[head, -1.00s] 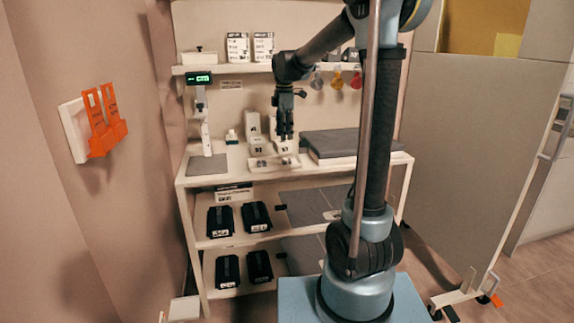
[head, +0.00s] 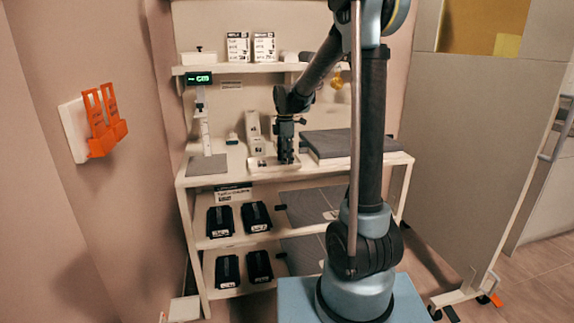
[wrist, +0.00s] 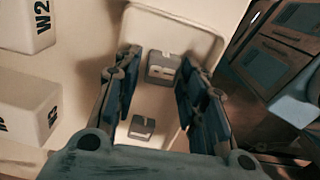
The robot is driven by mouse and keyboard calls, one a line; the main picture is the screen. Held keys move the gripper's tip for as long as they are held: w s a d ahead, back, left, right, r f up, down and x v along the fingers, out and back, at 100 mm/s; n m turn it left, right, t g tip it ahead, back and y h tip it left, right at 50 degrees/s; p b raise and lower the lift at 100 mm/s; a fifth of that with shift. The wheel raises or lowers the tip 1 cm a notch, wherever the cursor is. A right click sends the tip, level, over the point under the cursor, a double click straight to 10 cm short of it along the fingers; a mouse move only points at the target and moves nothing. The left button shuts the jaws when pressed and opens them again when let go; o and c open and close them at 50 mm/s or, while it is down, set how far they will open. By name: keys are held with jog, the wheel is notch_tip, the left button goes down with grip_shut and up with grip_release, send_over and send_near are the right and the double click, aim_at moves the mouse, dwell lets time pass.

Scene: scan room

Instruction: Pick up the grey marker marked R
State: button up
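Two small grey markers lie in a white tray in the wrist view: a far marker (wrist: 162,67) and a near marker (wrist: 142,127). Each has a pale patch on top, but I cannot read a letter, so I cannot tell which is R. The white tray (wrist: 205,43) also shows in the head view (head: 256,163), on the tabletop. My gripper (wrist: 160,88) is open, its blue-grey fingers either side of the tray's middle with the markers between them in the picture. In the head view my gripper (head: 286,158) points down over the tray and hides part of it.
White blocks stand left of the tray in the wrist view, one marked W2 (wrist: 28,22). A dark grey slab (head: 335,142) lies right of my gripper. A gauge with a green display (head: 199,79) stands at the left. An upper shelf (head: 235,69) runs behind.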

jog(key=shift+f, duration=0.2)
jog(key=c, duration=0.8)
jog(key=shift+r, duration=0.1)
